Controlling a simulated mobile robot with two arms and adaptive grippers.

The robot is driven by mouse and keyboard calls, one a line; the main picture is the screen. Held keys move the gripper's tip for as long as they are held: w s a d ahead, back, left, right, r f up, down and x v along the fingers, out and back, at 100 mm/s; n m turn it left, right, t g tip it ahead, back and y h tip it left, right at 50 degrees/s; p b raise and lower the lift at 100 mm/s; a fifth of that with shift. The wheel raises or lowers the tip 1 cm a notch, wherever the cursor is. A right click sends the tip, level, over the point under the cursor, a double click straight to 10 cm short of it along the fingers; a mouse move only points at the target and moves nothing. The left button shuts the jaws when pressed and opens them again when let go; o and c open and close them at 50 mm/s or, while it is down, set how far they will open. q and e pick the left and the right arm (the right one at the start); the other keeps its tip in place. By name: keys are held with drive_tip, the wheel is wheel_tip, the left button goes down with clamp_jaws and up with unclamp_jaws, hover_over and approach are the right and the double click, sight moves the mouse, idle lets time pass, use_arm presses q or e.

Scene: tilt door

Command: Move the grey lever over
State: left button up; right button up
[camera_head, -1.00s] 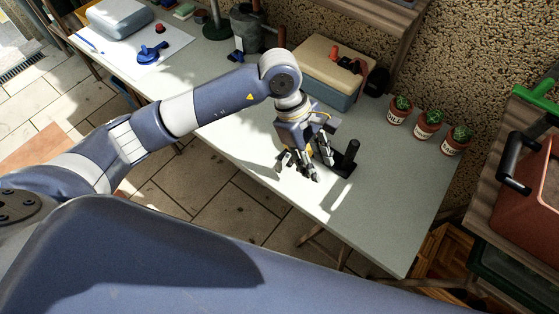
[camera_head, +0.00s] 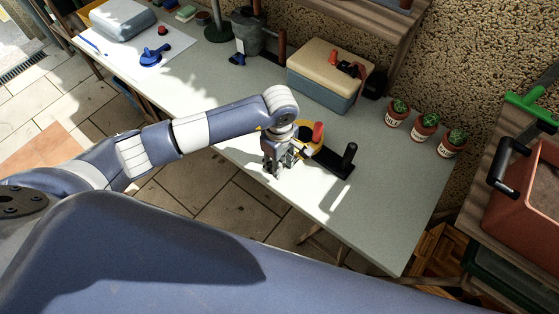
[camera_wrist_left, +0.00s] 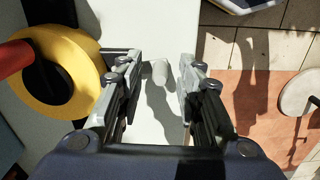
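A device with a black base stands on the grey-green table. A red-handled part (camera_head: 318,132) and a yellow ring (camera_head: 309,151) sit behind my left gripper (camera_head: 277,169), and a black upright handle (camera_head: 350,154) is to its right. In the left wrist view the yellow ring (camera_wrist_left: 82,68) and red handle (camera_wrist_left: 13,58) are at the left. My right gripper is not in view.
A cream and blue-grey box (camera_head: 330,75) stands behind the device. Several potted cacti (camera_head: 424,125) line the table's back right. A blue clamp (camera_head: 154,55) lies far left. The table front right of the device is clear.

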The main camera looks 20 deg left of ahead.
use_arm(q)
drive_tip(key=shift+f, duration=0.4)
clamp_jaws()
